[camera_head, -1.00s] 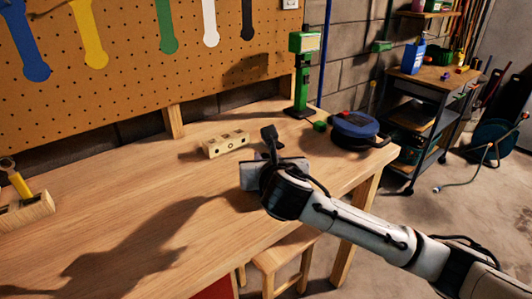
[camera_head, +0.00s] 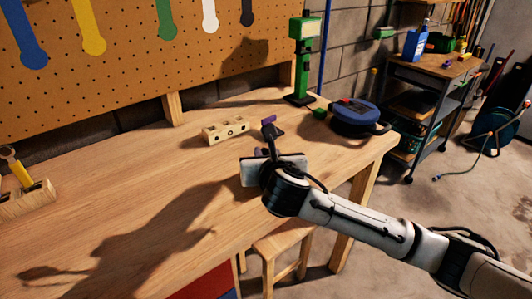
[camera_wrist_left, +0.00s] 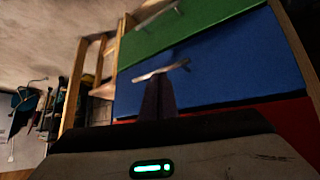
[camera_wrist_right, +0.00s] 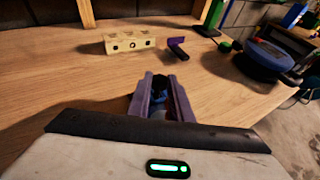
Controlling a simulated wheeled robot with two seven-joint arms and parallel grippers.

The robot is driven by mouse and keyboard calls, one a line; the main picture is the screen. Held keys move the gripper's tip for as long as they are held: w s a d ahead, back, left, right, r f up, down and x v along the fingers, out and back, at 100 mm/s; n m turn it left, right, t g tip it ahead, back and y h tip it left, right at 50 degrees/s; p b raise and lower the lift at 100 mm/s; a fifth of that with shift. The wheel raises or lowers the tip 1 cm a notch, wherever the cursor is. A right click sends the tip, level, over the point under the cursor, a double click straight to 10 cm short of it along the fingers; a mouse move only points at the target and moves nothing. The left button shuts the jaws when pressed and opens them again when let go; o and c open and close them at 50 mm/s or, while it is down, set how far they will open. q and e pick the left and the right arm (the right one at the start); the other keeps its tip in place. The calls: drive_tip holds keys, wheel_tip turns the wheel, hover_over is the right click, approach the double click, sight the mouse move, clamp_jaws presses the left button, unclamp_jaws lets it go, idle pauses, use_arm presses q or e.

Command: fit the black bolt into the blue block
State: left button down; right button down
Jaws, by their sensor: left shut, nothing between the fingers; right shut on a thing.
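My right gripper (camera_wrist_right: 160,88) is shut on a small dark thing (camera_wrist_right: 160,82), black at its top and bluish below, mostly hidden between the purple fingers; it may be the black bolt. It is over the workbench, on the near side of a pale wooden block with holes (camera_head: 225,130), apart from it. This block also shows in the right wrist view (camera_wrist_right: 130,43). I see no plainly blue block on the bench. My left gripper (camera_wrist_left: 158,95) is shut and empty, seen only in the left wrist view, facing the drawers.
A purple and black thing (camera_wrist_right: 177,47) lies right of the wooden block. A green cube (camera_head: 320,113), a blue round device (camera_head: 355,116) and a green stand (camera_head: 301,60) are at the bench's far right. A wooden holder (camera_head: 25,203) is at left.

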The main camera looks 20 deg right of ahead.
drive_tip(key=shift+f, duration=0.15)
drive_tip(key=shift+f, duration=0.75)
drive_tip(key=shift+s+f, duration=0.1)
drive_tip(key=shift+f, duration=0.1)
drive_tip(key=c, duration=1.5)
unclamp_jaws()
drive_tip(key=shift+f, duration=0.2)
drive_tip(key=shift+s, duration=0.1)
drive_tip(key=v, duration=0.7)
drive_tip(key=r+v, duration=0.1)
drive_tip(key=v, duration=0.2)
drive_tip(key=shift+a+r, duration=0.15)
drive_tip(key=shift+a, duration=0.1)
